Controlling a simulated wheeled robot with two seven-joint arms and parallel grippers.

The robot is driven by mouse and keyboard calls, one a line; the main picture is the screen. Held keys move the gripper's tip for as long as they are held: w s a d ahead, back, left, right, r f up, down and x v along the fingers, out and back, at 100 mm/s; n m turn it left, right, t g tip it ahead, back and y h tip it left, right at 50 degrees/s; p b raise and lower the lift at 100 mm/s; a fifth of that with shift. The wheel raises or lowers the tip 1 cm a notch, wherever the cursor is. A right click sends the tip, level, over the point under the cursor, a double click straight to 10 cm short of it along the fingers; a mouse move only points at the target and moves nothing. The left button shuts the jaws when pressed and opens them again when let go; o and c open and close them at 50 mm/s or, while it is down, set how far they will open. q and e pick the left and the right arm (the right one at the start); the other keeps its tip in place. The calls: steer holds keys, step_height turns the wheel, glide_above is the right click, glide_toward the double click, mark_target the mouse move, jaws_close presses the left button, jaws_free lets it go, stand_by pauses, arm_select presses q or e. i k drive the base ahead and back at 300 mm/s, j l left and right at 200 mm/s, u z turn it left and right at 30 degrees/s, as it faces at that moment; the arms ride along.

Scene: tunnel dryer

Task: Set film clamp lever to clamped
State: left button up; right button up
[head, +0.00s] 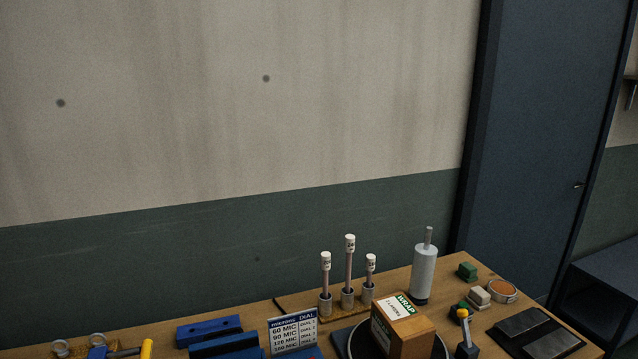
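Two lever-like things show in the head view, and I cannot tell which is the film clamp lever. One is a yellow handle (146,349) at the bottom left, beside blue and metal parts, cut off by the lower edge. The other is a small upright grey lever with a yellow tip (463,314) on a dark base, right of the cardboard box. Neither lever's setting can be read from here. Neither of my grippers is in view.
A wooden table (455,276) holds a box labelled WRAP (415,330) on a dark disc, a dial sign (294,332), blue blocks (208,330), three white-capped rods (349,262), a grey cylinder (424,270) and dark plates (524,322). A wall stands behind, a dark door (540,130) right.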

mark_target(463, 314)
steer(key=i+l, duration=0.1)
steer(key=l, duration=0.45)
steer(key=i+l, duration=0.1)
steer(key=l, duration=0.4)
steer(key=i+l, duration=0.1)
steer(key=l, duration=0.45)
steer(key=i+l, duration=0.1)
steer(key=l, duration=0.45)
steer(key=i+l, duration=0.1)
steer(key=l, duration=0.45)
steer(key=j+u, duration=0.05)
